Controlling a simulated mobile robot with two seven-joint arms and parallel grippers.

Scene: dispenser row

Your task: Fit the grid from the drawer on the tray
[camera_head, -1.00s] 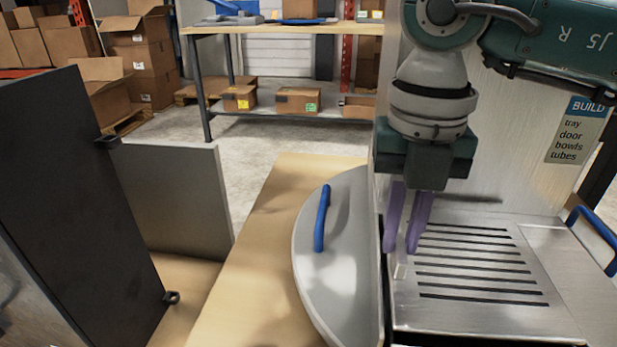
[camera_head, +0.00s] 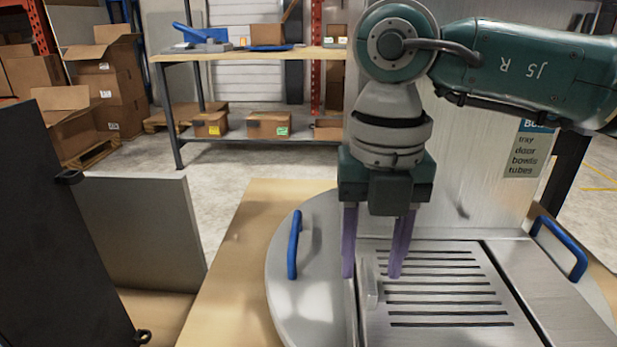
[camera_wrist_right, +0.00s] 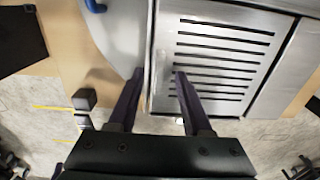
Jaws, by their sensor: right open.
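The slotted metal grid (camera_head: 433,316) lies flat, with a small upright grip tab (camera_head: 370,283) near its left edge. A plain metal strip (camera_head: 545,300) lies to its right across a narrow dark gap; I take this as part of the tray, but cannot be sure. My right gripper (camera_head: 373,276) is open, its purple fingers pointing down on either side of the tab with space around it. The right wrist view also shows the slotted grid (camera_wrist_right: 215,105) between and beyond the dark fingers (camera_wrist_right: 157,76). My left gripper is not in view.
A round grey plate with blue handles (camera_head: 294,245) (camera_head: 578,262) lies beneath and around the grid on a wooden top (camera_head: 225,290). A metal panel with a build sign (camera_head: 524,155) stands behind. Dark and grey panels (camera_head: 60,240) (camera_head: 150,225) stand at left.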

